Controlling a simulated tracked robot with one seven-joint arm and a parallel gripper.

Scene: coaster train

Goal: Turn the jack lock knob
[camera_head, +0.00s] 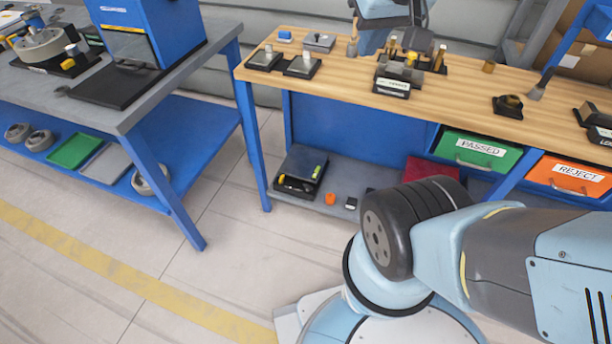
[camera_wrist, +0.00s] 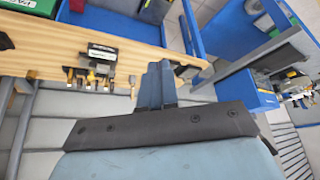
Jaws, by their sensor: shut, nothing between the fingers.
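My gripper (camera_wrist: 156,84) shows in the wrist view as two dark blue-grey fingers pressed together, empty, near the edge of the wooden bench. In that view a black fixture (camera_wrist: 98,52) with a label and several brass pins stands on the bench, left of the fingers and apart from them. In the head view this fixture seems to be the black block (camera_head: 392,86) with brass pins (camera_head: 441,58) at the back middle of the bench. No part is labelled clearly as the jack lock knob, so I cannot tell which it is.
The wooden bench (camera_head: 455,95) also holds a black piece with a brass top (camera_head: 508,104) and two small black stands at left. Below are a green PASSED drawer (camera_head: 475,150) and an orange REJECT drawer (camera_head: 570,177). A grey bench (camera_head: 165,85) stands left, with open floor in front.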

